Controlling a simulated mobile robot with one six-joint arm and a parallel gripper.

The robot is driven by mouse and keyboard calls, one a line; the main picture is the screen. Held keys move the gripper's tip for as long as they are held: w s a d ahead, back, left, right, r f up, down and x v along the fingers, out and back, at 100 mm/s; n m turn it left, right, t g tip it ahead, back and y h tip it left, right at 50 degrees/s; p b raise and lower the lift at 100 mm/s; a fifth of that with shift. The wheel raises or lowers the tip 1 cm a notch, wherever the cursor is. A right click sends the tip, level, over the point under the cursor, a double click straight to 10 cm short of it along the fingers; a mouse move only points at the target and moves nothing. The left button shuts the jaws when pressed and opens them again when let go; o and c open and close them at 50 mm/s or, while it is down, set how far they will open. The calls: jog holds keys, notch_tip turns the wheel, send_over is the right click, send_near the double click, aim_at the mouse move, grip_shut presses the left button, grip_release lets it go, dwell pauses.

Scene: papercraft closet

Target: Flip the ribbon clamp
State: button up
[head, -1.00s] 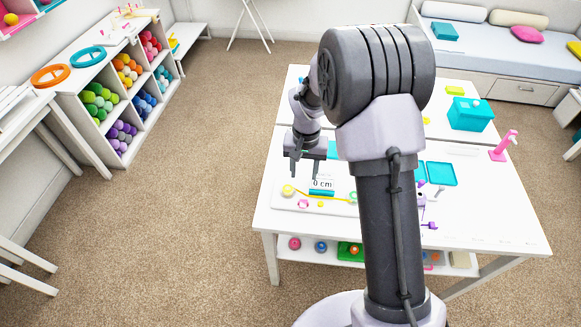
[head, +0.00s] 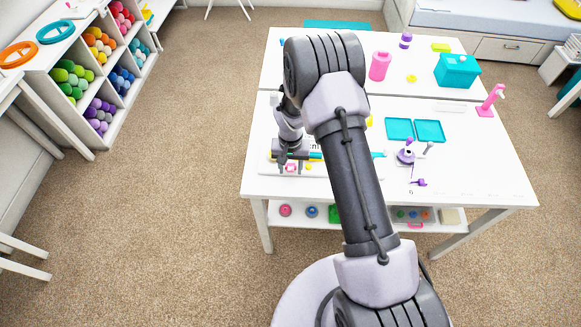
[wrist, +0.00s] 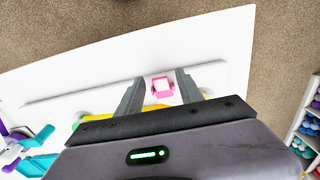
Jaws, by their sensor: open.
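A small pink frame-like piece, which looks like the ribbon clamp (wrist: 161,85), sits on a white board (wrist: 85,90) near the board's edge. In the wrist view it appears between the tips of my gripper (wrist: 160,78), with a gap on each side. In the head view the pink clamp (head: 291,167) shows just below my gripper (head: 293,160). The jaws are open and hold nothing. Yellow ribbon-coloured parts (wrist: 110,113) lie partly hidden behind my gripper body. I cannot tell how high the fingertips are above the board.
The white table (head: 480,165) carries two teal trays (head: 414,130), a purple tool (head: 405,155) and a pink spray bottle (head: 490,100) to the right. A teal box (head: 457,70) and a pink cylinder (head: 379,66) stand farther back. The front left table edge is near my gripper.

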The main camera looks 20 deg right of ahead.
grip_shut()
jog(key=f+t+b, duration=0.1)
jog(key=b, duration=0.3)
jog(key=shift+s+f, duration=0.1)
jog(key=shift+f, duration=0.05)
jog(key=b, duration=0.3)
jog(key=shift+f+t+h, duration=0.2)
jog(key=shift+t+h, duration=0.1)
jog(key=shift+t, duration=0.1)
jog(key=t+b, duration=0.1)
jog(key=b, duration=0.5)
jog(key=t+b, duration=0.1)
jog(key=b, duration=0.5)
jog(key=shift+s+a+f+h, duration=0.15)
jog(key=shift+s+f+h, duration=0.05)
jog(key=shift+s+h, duration=0.15)
jog(key=b, duration=0.1)
jog(key=t+b, duration=0.1)
jog(key=b, duration=0.1)
jog(key=shift+s+r, duration=0.15)
jog(key=shift+r, duration=0.3)
grip_release()
